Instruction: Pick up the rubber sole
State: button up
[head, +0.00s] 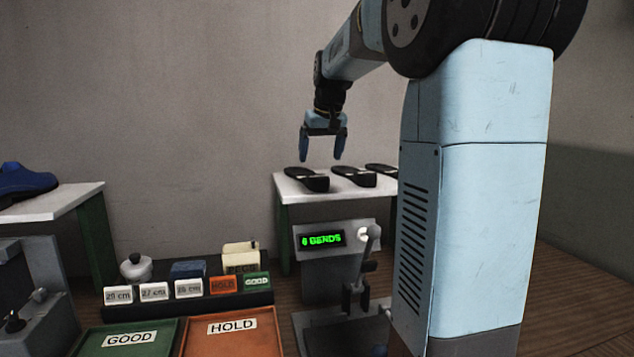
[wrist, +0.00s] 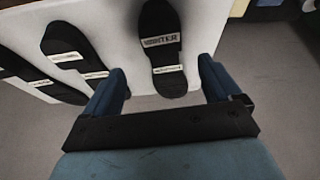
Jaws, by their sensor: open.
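Several black rubber soles lie on a white-topped table; in the head view they are a left one (head: 307,181), a middle one (head: 353,178) and a right one (head: 380,169) partly hidden behind my arm column. My gripper (head: 321,157) points down above the left part of this table, open and empty. In the wrist view, a sole with a label that seems to read WINTER (wrist: 161,60) lies beyond and between the open fingers of my gripper (wrist: 162,75). Two more labelled soles, a nearer one (wrist: 72,55) and a farther one (wrist: 28,72), lie to its left.
The white table (head: 290,194) holds the soles. In front of it stands a grey machine with a green display (head: 323,239) and a lever (head: 369,250). Green GOOD (head: 160,328) and orange HOLD (head: 203,345) trays lie at the lower left. A blue shoe (head: 25,181) rests on another table.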

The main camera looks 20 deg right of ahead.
aim_at(317, 175)
jog(key=shift+a+x, duration=0.2)
jog(key=shift+x, duration=3.35)
jog(key=shift+s, duration=0.15)
jog(key=shift+c, duration=0.2)
jog(key=c, duration=1.2)
